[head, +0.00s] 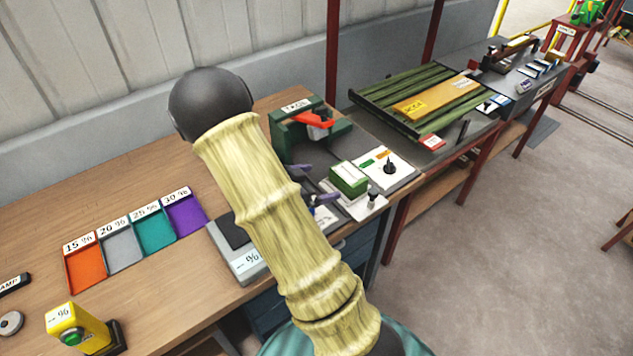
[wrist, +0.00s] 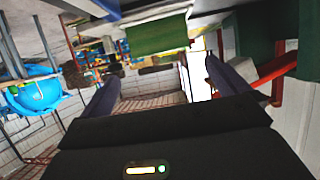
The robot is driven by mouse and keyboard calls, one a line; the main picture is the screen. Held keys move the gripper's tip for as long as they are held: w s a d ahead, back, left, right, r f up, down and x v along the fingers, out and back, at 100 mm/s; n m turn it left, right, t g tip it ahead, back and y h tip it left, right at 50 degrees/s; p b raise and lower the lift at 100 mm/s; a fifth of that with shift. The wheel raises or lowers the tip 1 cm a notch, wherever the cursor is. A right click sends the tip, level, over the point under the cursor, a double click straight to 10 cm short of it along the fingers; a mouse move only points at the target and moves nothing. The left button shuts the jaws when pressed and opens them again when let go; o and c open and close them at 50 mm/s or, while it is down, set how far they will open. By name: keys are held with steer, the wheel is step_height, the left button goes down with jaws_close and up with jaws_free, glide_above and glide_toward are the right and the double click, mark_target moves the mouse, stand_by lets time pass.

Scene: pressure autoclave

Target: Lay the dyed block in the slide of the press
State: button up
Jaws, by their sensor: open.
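A green block (head: 348,180) with a pale top edge sits by a white plate on the near bench, just right of my gripper; I take it for the dyed block. It also shows in the wrist view (wrist: 158,36), beyond the fingertips. My gripper (head: 314,184) is open, its two dark purple fingers apart, partly hidden behind my arm. Its fingers also show in the wrist view (wrist: 160,86), with nothing held between them. A green device with a red lever (head: 312,121) stands behind the block; I cannot tell whether it is the press, and no slide is clear.
Orange, grey, teal and purple trays (head: 72,275) with percent labels lie left. A grey device (head: 246,263) sits under my arm. A yellow box with a green button (head: 78,328) is at the front left. A ribbed green rack (head: 378,98) holds an orange board (head: 437,99) farther right.

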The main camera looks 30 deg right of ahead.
steer(key=w+a+r+n+t+y, duration=0.2)
steer(key=a+n+t+y, duration=0.15)
steer(key=a+y, duration=0.2)
steer(key=w+a+r+n+t+y, duration=0.1)
steer(key=w+a+n+t+y, duration=0.15)
steer(key=a+n+y, duration=0.35)
steer(key=s+a+r+n+g+y, duration=0.1)
steer(key=s+a+n+g, duration=0.1)
steer(key=s, duration=0.6)
steer(key=s+a+r+n+g+y, duration=0.1)
steer(key=s+a+n, duration=0.3)
steer(key=s, duration=0.4)
steer(key=shift+s+a+r+n+g, duration=0.25)
steer(key=shift+r+n+g, duration=0.25)
steer(key=shift+n+g, duration=0.3)
